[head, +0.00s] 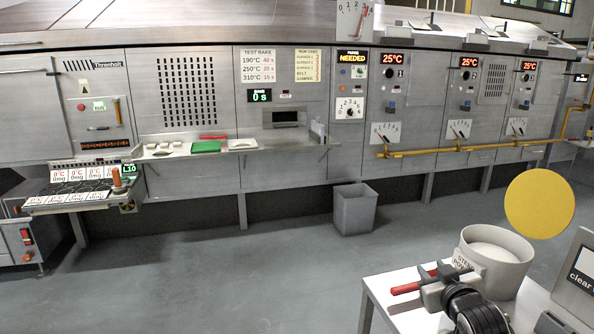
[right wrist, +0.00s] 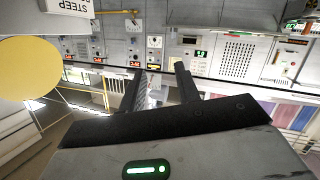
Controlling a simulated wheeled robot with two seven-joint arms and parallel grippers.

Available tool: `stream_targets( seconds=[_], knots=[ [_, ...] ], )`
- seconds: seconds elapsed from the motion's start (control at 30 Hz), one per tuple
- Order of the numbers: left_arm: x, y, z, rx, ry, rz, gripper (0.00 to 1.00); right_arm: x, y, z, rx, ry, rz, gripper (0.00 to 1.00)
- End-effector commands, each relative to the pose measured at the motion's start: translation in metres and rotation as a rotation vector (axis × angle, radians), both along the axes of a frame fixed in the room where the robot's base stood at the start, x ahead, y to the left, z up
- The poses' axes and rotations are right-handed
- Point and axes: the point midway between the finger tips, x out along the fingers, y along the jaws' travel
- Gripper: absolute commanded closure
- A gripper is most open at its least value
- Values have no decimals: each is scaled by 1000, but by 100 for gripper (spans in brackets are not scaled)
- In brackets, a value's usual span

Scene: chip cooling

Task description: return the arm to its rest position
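My right gripper (head: 436,284) is at the lower right of the head view, in front of the white steep pot (head: 495,262). In the right wrist view its two dark fingers (right wrist: 160,82) stand apart, with no object seen between them. A red bar (head: 413,284) shows right beside the fingers in the head view; I cannot tell whether they touch it. The pot also shows in the right wrist view (right wrist: 68,8), upside down at the top left. My left gripper is not in view.
A yellow disc (head: 540,203) stands up behind the pot. A white table (head: 385,288) carries the pot, with a sign (head: 580,270) at the right. A grey bin (head: 354,208) stands on the floor by the machine wall. The floor (head: 250,275) at centre left is clear.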

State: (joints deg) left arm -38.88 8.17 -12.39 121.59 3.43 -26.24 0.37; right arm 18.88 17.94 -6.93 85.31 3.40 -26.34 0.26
Motion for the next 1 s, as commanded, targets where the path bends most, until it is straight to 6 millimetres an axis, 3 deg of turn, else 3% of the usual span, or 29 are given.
stream_targets(
  seconds=[0.03,0.2,0.3,0.43,0.5,0.6,0.7,1.0],
  knots=[
    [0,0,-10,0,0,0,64,-18,13,-32,11,32,21,68],
    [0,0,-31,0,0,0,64,-89,59,-115,62,130,91,68],
    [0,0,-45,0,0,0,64,-144,88,-160,109,197,129,68],
    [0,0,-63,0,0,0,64,-220,122,-203,183,285,164,68],
    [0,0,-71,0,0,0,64,-257,136,-217,222,326,174,68],
    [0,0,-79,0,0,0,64,-296,150,-226,269,370,179,68],
    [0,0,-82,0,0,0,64,-319,157,-228,296,395,179,68],
    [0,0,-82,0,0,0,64,-328,160,-227,308,407,179,68]
  ],
)
